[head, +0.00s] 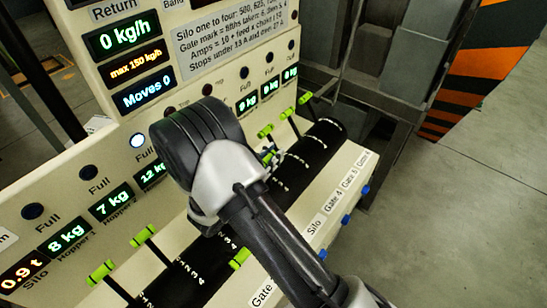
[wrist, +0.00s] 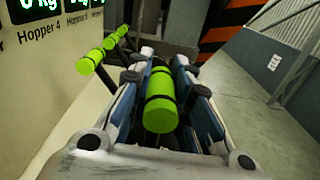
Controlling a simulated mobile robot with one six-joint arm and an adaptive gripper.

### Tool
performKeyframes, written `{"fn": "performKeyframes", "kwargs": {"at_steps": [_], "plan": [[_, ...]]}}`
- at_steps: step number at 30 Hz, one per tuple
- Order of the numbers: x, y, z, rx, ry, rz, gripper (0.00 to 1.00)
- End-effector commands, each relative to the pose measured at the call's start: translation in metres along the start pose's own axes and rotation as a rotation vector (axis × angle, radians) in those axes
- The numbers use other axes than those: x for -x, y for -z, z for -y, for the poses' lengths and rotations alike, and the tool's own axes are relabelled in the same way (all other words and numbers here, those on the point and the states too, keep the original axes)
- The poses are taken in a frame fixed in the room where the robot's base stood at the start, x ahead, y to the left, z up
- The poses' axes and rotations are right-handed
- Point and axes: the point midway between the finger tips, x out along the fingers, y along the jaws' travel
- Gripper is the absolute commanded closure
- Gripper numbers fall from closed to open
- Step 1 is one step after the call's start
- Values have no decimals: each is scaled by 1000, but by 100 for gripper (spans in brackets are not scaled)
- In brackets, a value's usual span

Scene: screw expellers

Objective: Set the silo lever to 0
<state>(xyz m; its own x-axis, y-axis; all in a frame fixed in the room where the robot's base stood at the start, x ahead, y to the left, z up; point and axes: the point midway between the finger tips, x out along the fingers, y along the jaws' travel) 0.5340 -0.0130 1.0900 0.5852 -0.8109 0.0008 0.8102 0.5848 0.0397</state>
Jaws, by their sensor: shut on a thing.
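My gripper (wrist: 160,76) is shut on a green lever handle (wrist: 161,100), with one blue-and-white finger on each side of it. In the head view my gripper (head: 269,155) is mostly hidden behind my wrist. White scale marks run along the black curved strip (head: 318,140). My arm hides much of this strip, and I cannot read which mark the held lever stands at.
Other green handles stand close by, at the far right (head: 305,98), in the middle (head: 240,258) and at left (head: 143,235). The wrist view shows neighbours (wrist: 90,62) just left of my fingers. A display panel (head: 128,60) rises behind. Open floor (head: 480,190) lies right.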

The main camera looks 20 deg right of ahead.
Motion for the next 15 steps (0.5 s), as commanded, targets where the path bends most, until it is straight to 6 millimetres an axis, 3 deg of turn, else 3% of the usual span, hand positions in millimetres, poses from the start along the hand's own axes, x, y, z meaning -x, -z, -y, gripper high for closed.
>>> {"fn": "performKeyframes", "kwargs": {"at_steps": [3,11,12,15], "plan": [[0,4,-16,-7,-5,-1,100],[0,2,-18,-3,-4,-3,100],[0,3,-18,-3,-4,-3,79],[0,2,-18,-3,-4,-2,72]]}}
